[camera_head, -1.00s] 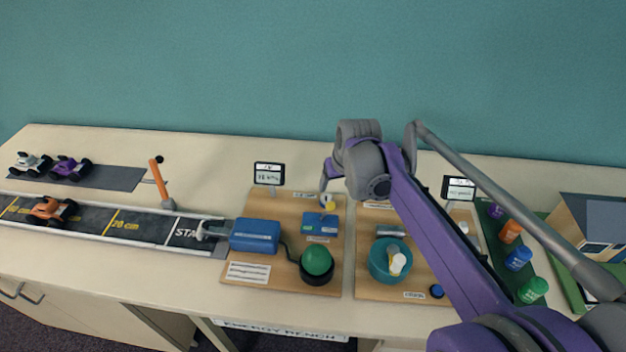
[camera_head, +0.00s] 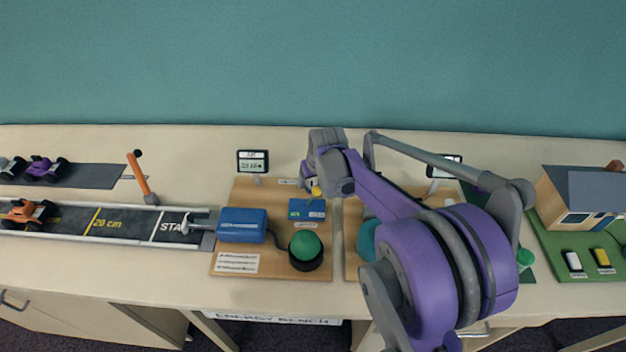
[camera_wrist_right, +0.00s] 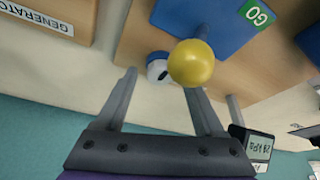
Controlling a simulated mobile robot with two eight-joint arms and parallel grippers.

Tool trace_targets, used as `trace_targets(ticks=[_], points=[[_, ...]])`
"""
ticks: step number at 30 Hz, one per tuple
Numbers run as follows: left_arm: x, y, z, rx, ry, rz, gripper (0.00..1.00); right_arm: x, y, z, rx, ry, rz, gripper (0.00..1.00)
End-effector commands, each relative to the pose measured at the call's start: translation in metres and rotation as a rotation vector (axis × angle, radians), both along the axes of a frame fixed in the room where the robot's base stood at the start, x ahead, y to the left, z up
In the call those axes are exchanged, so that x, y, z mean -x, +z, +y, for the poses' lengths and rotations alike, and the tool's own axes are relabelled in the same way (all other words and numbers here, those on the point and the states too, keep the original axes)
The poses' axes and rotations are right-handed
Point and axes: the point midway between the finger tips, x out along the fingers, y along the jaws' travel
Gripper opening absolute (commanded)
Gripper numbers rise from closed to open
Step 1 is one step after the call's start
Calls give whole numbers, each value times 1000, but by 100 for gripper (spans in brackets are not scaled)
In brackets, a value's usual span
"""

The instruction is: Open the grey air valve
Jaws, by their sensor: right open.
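My right gripper (camera_head: 309,188) is open at the back of the left wooden board, behind the blue GO box (camera_head: 307,210). It shows in the right wrist view (camera_wrist_right: 160,84) with its two fingers apart. A small pale grey-white round fitting with a blue band (camera_wrist_right: 157,68) lies between the fingertips; contact cannot be told. It may be the grey air valve, but I cannot be sure. A yellow ball knob (camera_wrist_right: 191,63) on the GO box stands beside the right-hand finger and is nearer the camera. My left gripper is not in view.
A blue cylinder unit (camera_head: 241,225) and green dome (camera_head: 305,244) sit on the same board. A small display (camera_head: 252,161) stands behind it. My right arm covers much of the generator board. The track (camera_head: 110,224) lies left, the model house (camera_head: 585,200) right.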

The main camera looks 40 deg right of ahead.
Motion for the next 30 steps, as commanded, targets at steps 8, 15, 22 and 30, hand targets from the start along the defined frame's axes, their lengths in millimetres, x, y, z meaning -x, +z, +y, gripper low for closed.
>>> trace_targets(ticks=[8,15,22,30], points=[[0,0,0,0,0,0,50,0,0,0,0,0,0,56],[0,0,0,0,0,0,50,0,0,0,0,0,0,13],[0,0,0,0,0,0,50,0,0,0,0,1,0,0],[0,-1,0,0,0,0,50,0,0,-1,-1,53,1,0]])
